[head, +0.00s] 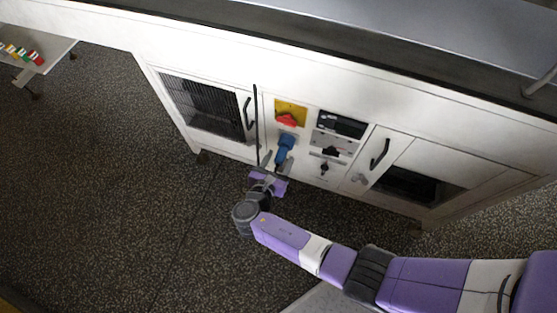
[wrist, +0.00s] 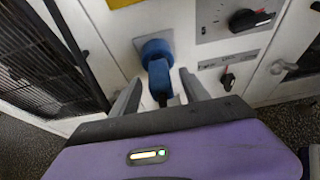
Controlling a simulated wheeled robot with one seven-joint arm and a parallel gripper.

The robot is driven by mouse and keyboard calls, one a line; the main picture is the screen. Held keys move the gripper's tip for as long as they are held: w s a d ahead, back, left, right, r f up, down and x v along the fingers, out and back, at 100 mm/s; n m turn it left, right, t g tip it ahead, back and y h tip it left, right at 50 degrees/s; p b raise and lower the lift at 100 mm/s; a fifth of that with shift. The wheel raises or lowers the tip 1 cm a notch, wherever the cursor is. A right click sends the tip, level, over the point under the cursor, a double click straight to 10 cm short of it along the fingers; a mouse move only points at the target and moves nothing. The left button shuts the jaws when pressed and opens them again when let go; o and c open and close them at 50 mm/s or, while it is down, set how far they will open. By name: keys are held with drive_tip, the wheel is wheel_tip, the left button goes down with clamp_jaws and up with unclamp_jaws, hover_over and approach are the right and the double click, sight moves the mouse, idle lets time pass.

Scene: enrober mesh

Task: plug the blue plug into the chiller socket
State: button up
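The blue plug (head: 285,146) is at the front panel of the white machine, below the yellow plate. In the wrist view the plug (wrist: 158,72) has its round blue end against a pale socket plate (wrist: 138,43), and its dark tail points toward my gripper. The round end hides the socket opening, so I cannot see how deep it sits. My gripper (wrist: 160,80) is open, with one grey finger on each side of the plug's body and visible gaps between. In the head view my gripper (head: 273,160) is just below the plug.
A red knob (head: 288,119) on a yellow plate (head: 291,107) sits above. Black rotary switches (head: 330,152) are to the right. A black-barred door (head: 205,105) with a handle (head: 248,113) is left, another door handle (head: 380,153) right. The speckled floor (head: 110,200) is clear.

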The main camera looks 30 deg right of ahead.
drive_tip(key=shift+s+f, duration=0.1)
drive_tip(key=p+v, duration=0.1)
drive_tip(key=v, duration=0.6)
drive_tip(key=shift+a+r, duration=0.25)
drive_tip(key=shift+a, duration=0.1)
drive_tip(key=shift+s, duration=0.15)
